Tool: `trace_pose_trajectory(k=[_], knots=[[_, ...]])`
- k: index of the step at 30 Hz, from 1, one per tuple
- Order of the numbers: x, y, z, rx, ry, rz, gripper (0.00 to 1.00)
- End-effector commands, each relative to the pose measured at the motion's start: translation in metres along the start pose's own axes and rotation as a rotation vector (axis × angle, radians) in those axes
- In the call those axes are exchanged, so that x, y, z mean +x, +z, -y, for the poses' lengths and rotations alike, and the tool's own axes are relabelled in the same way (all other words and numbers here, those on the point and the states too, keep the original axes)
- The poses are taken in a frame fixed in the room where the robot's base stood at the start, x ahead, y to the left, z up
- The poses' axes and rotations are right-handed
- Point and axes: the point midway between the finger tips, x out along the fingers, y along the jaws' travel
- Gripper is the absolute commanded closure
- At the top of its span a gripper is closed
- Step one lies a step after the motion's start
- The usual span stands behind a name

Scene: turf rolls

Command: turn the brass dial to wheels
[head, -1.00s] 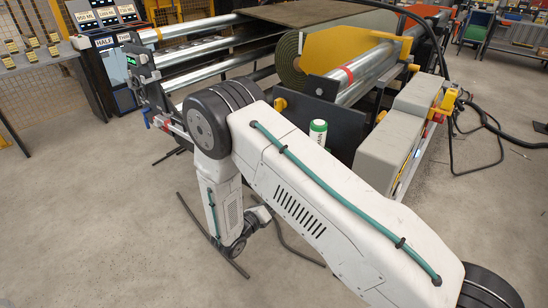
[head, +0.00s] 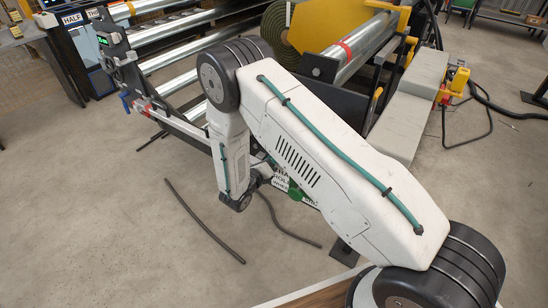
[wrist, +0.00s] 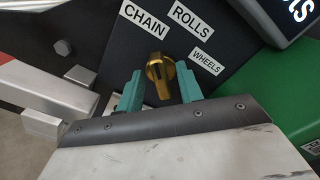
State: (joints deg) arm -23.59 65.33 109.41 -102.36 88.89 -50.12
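The brass dial (wrist: 160,72) is on a dark panel (wrist: 226,45) in the wrist view. White labels read CHAIN (wrist: 145,18), ROLLS (wrist: 191,20) and WHEELS (wrist: 206,64); WHEELS is to the right of the dial. The dial's grip bar stands nearly upright in the picture; I cannot tell which label its pointing end marks. My gripper (wrist: 160,70) has its teal fingers apart, one on each side of the dial, with visible gaps. I cannot tell how far the fingertips are from the panel.
A green surface (wrist: 275,105) is right of the panel, with a dark lettered box (wrist: 286,18) above. A metal bar (wrist: 45,88) and bolt heads are at left. In the head view, the roller machine (head: 345,55) stands behind my arm, black hoses (head: 203,222) lie on open floor.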

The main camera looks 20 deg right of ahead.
Motion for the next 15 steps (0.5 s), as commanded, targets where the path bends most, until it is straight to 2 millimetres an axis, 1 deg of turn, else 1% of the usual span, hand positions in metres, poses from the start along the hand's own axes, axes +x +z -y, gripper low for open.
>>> trace_pose_trajectory(k=[7,8,9,11,12,15], knots=[[0.0017,-0.0001,-0.0001,0.000,0.000,0.000,0.64],[0.0017,-0.0001,-0.0001,0.000,0.000,0.000,0.66],[0.0016,-0.0001,-0.0001,0.000,0.000,0.000,0.78],[0.0016,-0.0001,-0.0002,0.000,0.000,0.000,0.94],[0.0015,-0.0001,-0.0002,0.000,0.000,0.000,1.00],[0.0015,-0.0001,-0.0002,0.000,0.001,0.000,1.00]])
